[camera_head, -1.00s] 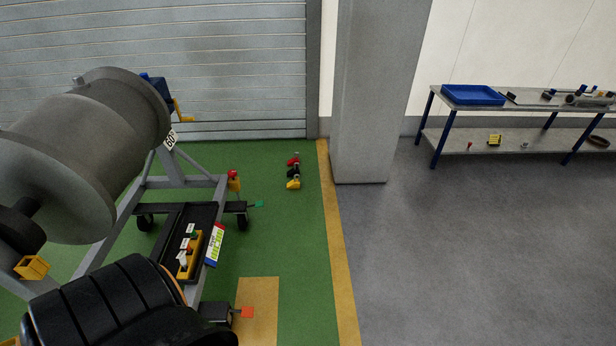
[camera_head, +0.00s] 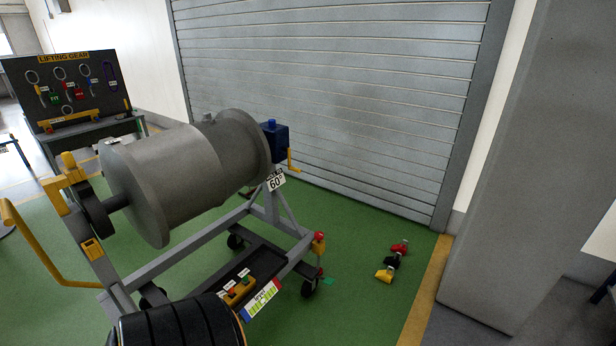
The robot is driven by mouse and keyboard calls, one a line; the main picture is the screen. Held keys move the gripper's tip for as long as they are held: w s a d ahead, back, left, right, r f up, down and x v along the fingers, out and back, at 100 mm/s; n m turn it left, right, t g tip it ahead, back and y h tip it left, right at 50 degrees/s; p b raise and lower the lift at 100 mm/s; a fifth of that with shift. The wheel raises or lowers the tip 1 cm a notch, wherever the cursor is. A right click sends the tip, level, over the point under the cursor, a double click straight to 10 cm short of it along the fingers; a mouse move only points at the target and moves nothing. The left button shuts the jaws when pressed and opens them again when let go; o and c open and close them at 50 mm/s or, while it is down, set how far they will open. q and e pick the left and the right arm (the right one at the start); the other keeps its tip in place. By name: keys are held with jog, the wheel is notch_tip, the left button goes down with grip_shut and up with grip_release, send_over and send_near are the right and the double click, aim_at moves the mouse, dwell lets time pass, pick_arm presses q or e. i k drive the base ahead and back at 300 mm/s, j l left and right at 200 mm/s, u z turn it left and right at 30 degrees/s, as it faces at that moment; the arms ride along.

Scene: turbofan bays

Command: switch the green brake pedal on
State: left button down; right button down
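The green brake pedal (camera_head: 328,282) is a small green plate low at the right end of the grey wheeled stand (camera_head: 205,243), beside a black caster (camera_head: 309,288). It is too small to tell whether it is up or pressed down. The stand carries a large grey cylinder (camera_head: 185,180) with a "60°" sign (camera_head: 276,180).
A black tray (camera_head: 262,262) on the stand holds a yellow button box (camera_head: 240,290). Red, black and yellow items (camera_head: 393,260) lie on the green floor to the right. A grey pillar (camera_head: 530,170) stands at right. A lifting-gear board (camera_head: 68,88) stands far left.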

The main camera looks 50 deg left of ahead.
aim_at(329, 281)
jog(key=i+j+u, duration=0.3)
jog(key=u, duration=0.15)
jog(key=i+j+u, duration=0.15)
jog(key=i+u, duration=0.2)
jog(key=u, duration=0.15)
jog(key=i+u, duration=0.75)
jog(key=u, duration=0.15)
jog(key=i+l+u, duration=0.25)
jog(key=u, duration=0.25)
jog(key=i+l, duration=0.05)
jog(key=i, duration=0.05)
